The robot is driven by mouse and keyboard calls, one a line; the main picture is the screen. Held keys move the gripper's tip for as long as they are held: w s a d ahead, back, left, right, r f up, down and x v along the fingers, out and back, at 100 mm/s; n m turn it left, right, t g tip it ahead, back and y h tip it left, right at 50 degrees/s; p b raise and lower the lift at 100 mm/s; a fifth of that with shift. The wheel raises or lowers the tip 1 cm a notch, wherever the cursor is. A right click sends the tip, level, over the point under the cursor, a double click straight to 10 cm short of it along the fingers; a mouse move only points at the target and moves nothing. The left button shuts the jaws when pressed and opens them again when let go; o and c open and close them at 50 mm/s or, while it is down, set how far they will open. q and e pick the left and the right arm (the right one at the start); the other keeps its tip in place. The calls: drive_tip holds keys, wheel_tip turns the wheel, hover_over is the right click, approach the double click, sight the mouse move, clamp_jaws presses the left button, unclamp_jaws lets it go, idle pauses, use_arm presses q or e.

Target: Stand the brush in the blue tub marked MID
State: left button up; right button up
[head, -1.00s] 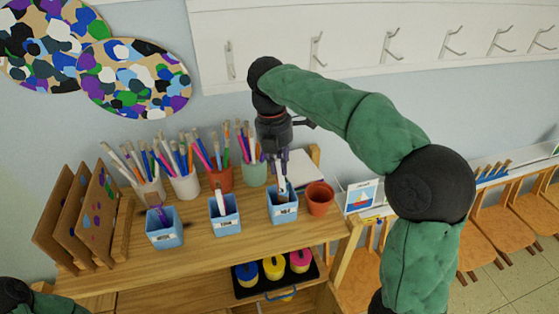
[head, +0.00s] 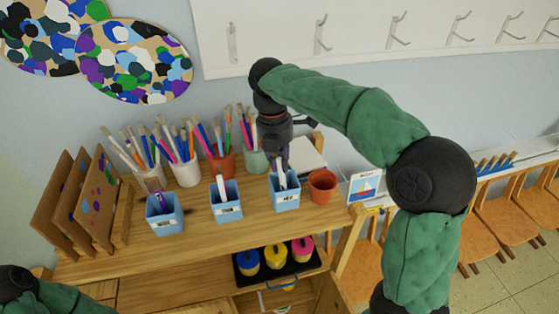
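Three small blue tubs with white labels stand in a row on the wooden shelf top: the left tub (head: 165,222), the middle tub (head: 226,208) and the right tub (head: 285,201). The labels are too small to read surely. A brush (head: 281,180) with a pale upper part stands in the right tub, its lower end hidden. My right gripper (head: 282,164) points down directly over this tub, its fingers at the brush; whether they grip it is unclear. The left tub holds a purple-tipped brush (head: 154,192), the middle one a pale brush (head: 221,185). My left gripper is out of view.
Several pots full of brushes stand behind the tubs, including a white pot (head: 186,172) and a terracotta pot (head: 221,167). An empty terracotta pot (head: 322,187) is close right of the right tub. Palette boards (head: 92,200) stand at left. Paint jars (head: 275,256) sit below.

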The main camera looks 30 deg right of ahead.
drive_tip(key=o, duration=0.4)
drive_tip(key=r, duration=0.8)
drive_tip(key=w+r, duration=0.1)
drive_tip(key=r, duration=0.3)
drive_tip(key=shift+a, duration=0.4)
idle(0.3)
